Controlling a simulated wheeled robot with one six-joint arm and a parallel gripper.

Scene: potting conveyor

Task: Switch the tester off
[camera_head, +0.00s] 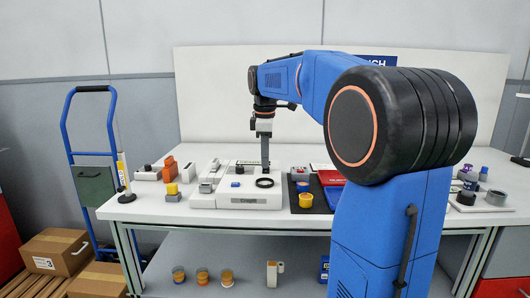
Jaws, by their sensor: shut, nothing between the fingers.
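A white bench unit (208,201), which may be the tester, stands on the table in the middle, with a lettered label on its front. On it are a blue-and-dark knob (237,184), a black ring (264,183) and small grey blocks at its left end (206,188). I cannot tell which part is the switch or how it is set. My gripper (265,164) is shut and empty, pointing down over the back of the unit, behind the black ring. It hides part of the unit's back. I cannot tell whether its tip touches anything.
Left of the unit are a yellow-topped block (173,190) and an orange block (169,169). Right are a dark mat with a yellow cup (306,200) and a red box (331,178). My arm hides much of the right side. A blue hand truck (66,125) stands left.

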